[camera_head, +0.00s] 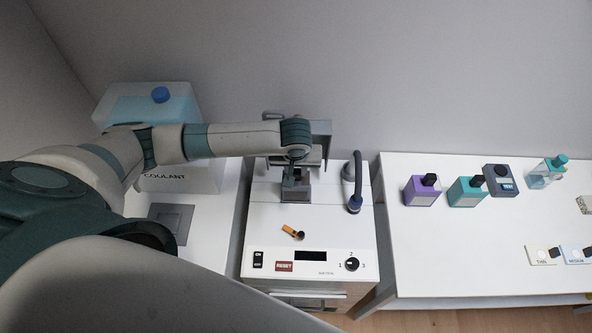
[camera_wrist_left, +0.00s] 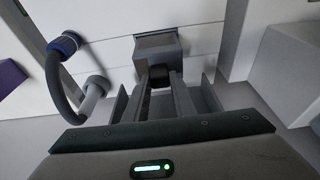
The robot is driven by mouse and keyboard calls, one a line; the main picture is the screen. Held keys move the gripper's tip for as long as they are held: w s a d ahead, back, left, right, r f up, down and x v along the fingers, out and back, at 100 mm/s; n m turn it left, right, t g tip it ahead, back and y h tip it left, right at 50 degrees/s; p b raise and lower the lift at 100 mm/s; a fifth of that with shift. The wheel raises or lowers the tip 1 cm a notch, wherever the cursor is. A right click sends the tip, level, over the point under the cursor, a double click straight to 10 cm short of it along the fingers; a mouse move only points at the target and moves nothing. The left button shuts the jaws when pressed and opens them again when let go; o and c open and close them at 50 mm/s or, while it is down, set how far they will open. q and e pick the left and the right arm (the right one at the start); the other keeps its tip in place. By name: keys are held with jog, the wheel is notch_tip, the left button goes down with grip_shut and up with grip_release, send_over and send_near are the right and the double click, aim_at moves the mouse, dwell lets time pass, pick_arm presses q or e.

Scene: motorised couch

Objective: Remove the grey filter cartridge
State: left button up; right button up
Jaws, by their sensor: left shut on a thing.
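The grey filter cartridge (camera_head: 297,193) is a small grey block at the upper middle of the white machine's top (camera_head: 270,215). In the left wrist view the grey block (camera_wrist_left: 157,45) lies just beyond the fingertips. My left gripper (camera_head: 294,177) reaches down over it, its arm crossing in from the left. In the left wrist view the left gripper (camera_wrist_left: 160,78) is shut on a dark grip at the near side of the grey block. I cannot tell how deep the block sits in the machine. My right gripper is not in view.
A bent grey hose with a blue collar (camera_head: 354,185) stands right of the cartridge. An orange tag (camera_head: 292,231) lies in front. A coolant tank (camera_head: 178,105) is at left. A table (camera_head: 430,250) at right holds several bottles.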

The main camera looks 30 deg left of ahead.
pick_arm(q)
jog(key=shift+r, duration=1.6)
notch_tip(320, 180, up, 7)
jog(key=shift+f, duration=0.15)
dwell(0.7)
dwell(0.3)
